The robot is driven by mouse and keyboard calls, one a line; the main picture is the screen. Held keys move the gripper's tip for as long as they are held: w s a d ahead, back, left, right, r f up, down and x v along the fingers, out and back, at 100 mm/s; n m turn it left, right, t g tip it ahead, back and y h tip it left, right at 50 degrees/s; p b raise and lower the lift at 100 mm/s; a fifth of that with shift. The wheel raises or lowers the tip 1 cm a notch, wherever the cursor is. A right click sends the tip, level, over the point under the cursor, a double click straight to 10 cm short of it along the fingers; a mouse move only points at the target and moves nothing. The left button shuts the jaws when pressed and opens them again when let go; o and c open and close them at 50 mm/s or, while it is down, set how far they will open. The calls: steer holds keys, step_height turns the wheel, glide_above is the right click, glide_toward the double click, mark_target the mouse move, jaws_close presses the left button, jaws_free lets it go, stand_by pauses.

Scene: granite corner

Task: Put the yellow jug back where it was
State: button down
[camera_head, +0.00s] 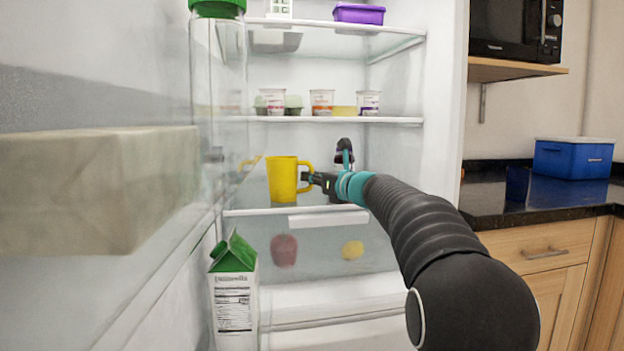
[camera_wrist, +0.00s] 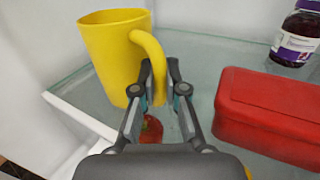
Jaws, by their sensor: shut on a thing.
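The yellow jug (camera_head: 283,182) is upright inside the open fridge, at the middle glass shelf (camera_head: 245,212). In the wrist view the jug (camera_wrist: 110,58) is at the upper left, close to the shelf's white edge strip (camera_wrist: 75,115). My gripper (camera_head: 307,180) is at the jug's right side, shut on its handle. In the wrist view my gripper's fingers (camera_wrist: 160,82) are on either side of the lower handle. I cannot tell whether the jug's base touches the glass.
On the same shelf are a red box (camera_wrist: 270,115) and a dark jar (camera_wrist: 295,38), right of my gripper. Yogurt cups (camera_head: 322,102) stand on the shelf above. A red apple (camera_head: 284,250) and lemon (camera_head: 352,250) lie below. A milk carton (camera_head: 234,290) stands front left.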

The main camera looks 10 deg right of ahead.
steer(key=c, duration=1.2)
jaws_free()
